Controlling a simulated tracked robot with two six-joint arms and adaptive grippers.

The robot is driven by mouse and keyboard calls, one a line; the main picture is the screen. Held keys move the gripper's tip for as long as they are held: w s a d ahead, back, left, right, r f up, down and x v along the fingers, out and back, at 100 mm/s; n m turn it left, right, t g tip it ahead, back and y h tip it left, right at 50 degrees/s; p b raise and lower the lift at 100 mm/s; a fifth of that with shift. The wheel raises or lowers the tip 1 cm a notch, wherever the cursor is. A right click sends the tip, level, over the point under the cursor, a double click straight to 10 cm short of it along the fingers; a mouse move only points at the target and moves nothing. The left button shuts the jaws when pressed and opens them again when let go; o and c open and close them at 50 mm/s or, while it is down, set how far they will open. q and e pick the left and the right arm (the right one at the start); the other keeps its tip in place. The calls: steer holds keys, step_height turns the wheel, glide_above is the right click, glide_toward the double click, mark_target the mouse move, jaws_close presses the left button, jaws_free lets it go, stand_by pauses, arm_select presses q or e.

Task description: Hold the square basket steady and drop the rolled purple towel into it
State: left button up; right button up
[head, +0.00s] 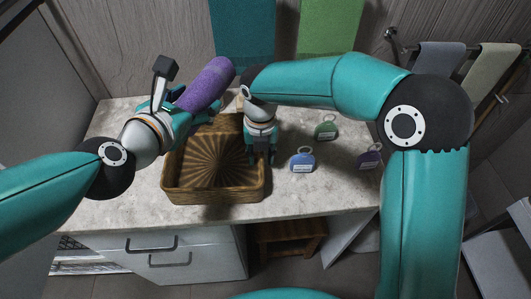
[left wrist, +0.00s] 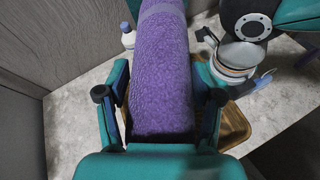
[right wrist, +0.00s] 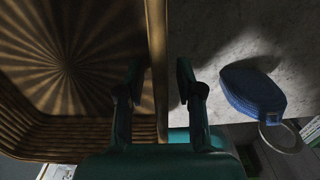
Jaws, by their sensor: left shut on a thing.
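The rolled purple towel (head: 208,84) is held up in the air above the back left of the square basket. My left gripper (head: 185,104) is shut on it; in the left wrist view the towel (left wrist: 162,75) lies between both fingers. The brown woven square basket (head: 212,194) stands on the counter and its visible inside is empty. My right gripper (head: 262,155) points down at the basket's right wall. In the right wrist view its fingers (right wrist: 160,75) straddle the basket wall (right wrist: 157,40), with a small gap on each side.
Green (head: 326,130), blue (head: 302,161) and purple (head: 369,158) ringed tags lie on the stone counter (head: 310,196) right of the basket. A white bottle (left wrist: 128,40) stands at the back in the left wrist view. Teal (head: 243,30) and green (head: 327,25) towels hang on the back wall.

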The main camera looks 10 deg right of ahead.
jaws_close()
